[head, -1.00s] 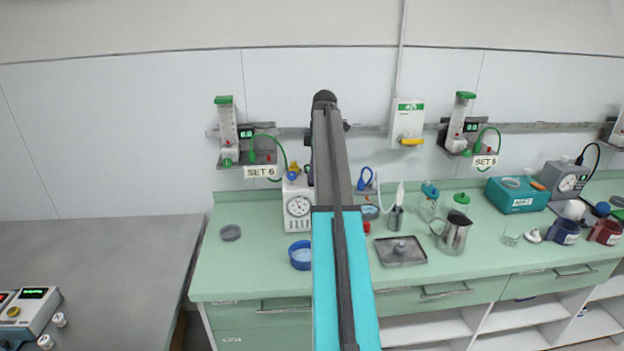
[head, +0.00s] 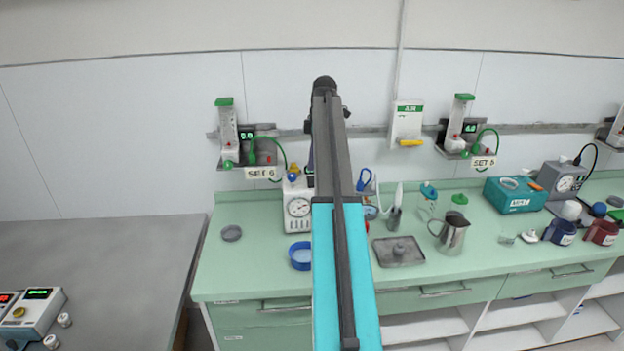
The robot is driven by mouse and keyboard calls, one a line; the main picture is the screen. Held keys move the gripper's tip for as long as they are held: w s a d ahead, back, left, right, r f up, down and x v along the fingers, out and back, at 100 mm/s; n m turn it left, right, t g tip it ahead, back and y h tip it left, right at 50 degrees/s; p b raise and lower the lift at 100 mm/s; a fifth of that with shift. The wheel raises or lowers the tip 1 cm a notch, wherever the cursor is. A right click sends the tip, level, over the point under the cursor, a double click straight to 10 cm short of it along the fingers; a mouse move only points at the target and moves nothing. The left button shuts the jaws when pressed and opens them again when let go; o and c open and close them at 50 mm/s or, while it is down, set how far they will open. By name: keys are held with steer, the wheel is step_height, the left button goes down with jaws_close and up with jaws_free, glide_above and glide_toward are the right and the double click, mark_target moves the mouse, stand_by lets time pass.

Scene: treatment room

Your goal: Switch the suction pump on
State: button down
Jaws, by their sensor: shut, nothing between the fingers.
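A white box with a round dial gauge (head: 298,208) stands on the green counter, just left of my arm; it looks like the suction pump. A yellow and blue fitting is on its top. Its right side is hidden behind my arm, and I cannot make out its switch. The dial's needle shows as a dark slanted line. My arm rises through the middle of the view, and its far end with my gripper is hidden behind the upper links.
A blue-rimmed dish (head: 300,256) stands in front of the pump. Right of my arm are a metal tray (head: 398,252), a steel jug (head: 452,233) and a teal box (head: 515,194). A second grey gauge box (head: 566,182) stands farther right. The grey table (head: 100,265) is mostly bare.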

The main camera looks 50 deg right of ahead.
steer(key=shift+r, duration=0.6)
steer(key=shift+f, duration=0.1)
